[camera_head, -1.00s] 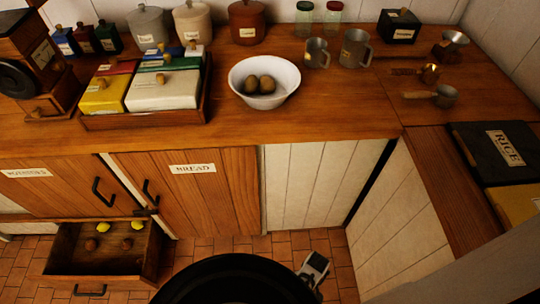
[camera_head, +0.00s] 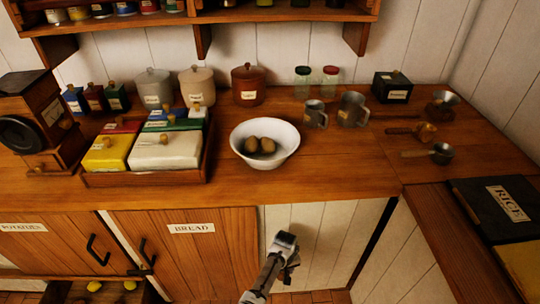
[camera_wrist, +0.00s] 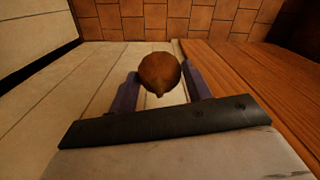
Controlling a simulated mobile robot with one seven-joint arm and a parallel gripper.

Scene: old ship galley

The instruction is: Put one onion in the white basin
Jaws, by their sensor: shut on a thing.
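The white basin (camera_head: 288,139) stands on the wooden counter and holds two brown round things (camera_head: 259,145) that look like potatoes. My gripper (camera_head: 284,241) is in front of the pale cupboard door, below the counter's front edge and the basin. In the wrist view my gripper (camera_wrist: 160,84) is shut on a brown onion (camera_wrist: 159,72), held between its two fingers with its pointed end towards the camera. The onion is hidden in the head view.
A tray of coloured lidded boxes (camera_head: 144,179) stands left of the basin. Metal mugs (camera_head: 352,110) stand to its right and canisters (camera_head: 197,88) behind. A wall shelf (camera_head: 205,17) hangs above. An open drawer (camera_head: 70,292) with yellow things is at lower left. Counter in front of the basin is clear.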

